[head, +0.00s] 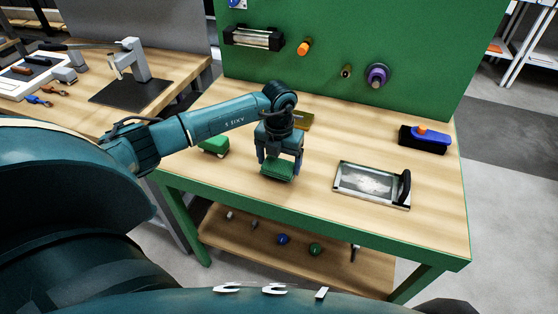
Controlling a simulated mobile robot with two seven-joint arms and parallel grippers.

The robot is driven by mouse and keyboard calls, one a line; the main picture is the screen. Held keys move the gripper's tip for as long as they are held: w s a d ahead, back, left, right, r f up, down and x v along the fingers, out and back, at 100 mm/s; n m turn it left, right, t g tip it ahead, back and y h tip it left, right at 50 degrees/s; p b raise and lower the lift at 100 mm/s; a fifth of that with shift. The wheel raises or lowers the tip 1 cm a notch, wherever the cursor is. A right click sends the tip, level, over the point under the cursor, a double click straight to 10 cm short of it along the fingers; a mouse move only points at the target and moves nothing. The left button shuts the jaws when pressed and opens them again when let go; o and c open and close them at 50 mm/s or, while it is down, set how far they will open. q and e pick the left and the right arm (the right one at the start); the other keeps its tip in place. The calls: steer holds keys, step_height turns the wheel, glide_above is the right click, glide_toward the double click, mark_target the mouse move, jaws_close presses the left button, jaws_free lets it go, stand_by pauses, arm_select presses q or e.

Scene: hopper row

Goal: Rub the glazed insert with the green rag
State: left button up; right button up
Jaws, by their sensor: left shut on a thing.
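My left gripper (278,166) is shut on the green rag (276,173), a small folded pad, and holds it over the middle of the bench. Whether the rag touches the wood is hard to tell. The glazed insert (365,186), a framed pane with a cloudy whitish patch, lies flat to the right of the gripper, apart from the rag. A black handle (405,187) stands at its right end. My right gripper is not in view.
The wooden bench (320,138) has a green back panel (420,60) with several fittings. A green block (216,145) and a brass-coloured plate (303,121) lie near my arm. A dark box with blue and orange parts (424,140) stands at the right. Bare wood separates rag and insert.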

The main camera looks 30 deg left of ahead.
mark_target(279, 164)
arm_select(q)
steer(key=shift+r+p, duration=1.3)
steer(key=shift+r, duration=0.8)
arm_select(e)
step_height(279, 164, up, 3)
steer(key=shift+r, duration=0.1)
